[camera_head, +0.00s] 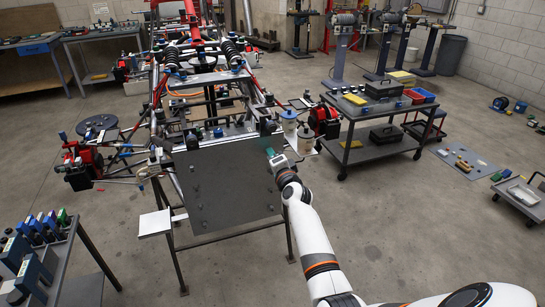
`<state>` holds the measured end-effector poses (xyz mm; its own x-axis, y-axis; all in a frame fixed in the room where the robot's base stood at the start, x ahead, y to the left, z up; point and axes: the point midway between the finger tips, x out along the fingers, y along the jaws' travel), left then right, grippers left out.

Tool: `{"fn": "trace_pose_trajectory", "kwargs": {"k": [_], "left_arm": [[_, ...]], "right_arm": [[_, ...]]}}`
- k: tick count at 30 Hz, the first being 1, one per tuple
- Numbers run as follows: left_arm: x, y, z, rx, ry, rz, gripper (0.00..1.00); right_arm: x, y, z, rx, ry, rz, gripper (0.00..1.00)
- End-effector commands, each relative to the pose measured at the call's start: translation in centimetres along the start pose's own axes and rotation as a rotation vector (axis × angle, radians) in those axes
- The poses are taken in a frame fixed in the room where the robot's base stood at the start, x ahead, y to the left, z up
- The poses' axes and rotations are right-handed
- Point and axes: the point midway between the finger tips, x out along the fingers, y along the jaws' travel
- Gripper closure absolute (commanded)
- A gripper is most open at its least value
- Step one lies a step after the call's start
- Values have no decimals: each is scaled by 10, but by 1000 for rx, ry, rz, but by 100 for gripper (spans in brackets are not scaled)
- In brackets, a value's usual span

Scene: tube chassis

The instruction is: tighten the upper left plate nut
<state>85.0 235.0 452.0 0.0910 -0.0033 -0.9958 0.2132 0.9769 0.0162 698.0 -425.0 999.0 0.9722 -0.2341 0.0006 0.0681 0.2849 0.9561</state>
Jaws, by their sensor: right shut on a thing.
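A dark flat plate (228,190) is mounted on the front of the tube chassis (215,95). Several small dark nuts or bolt heads show on its face, one of them an upper left nut (193,168). Their fine state is too small to tell. My right gripper (276,160) is at the plate's upper right edge, well to the right of the upper left nut. It is shut on a small teal-green tool (270,152), partly hidden by the gripper. Whether the tool touches the plate cannot be told. My left gripper is not in view.
A grey cart (375,152) with boxes and trays stands right of the chassis. A rack of blue and green tools (40,235) is at the lower left. Red wheel-hub parts (80,160) stick out on the chassis's left. The floor in front of the plate is mostly clear.

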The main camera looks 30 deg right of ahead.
Motion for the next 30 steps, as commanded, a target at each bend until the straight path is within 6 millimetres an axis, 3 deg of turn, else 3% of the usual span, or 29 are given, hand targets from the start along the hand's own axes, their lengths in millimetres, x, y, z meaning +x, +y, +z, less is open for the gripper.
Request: {"fn": "trace_pose_trajectory", "kwargs": {"k": [13,30], "left_arm": [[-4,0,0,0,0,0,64],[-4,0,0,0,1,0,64]], "right_arm": [[-1,-2,-2,298,4,-7,100],[-1,-3,-2,370,4,-9,100]]}}
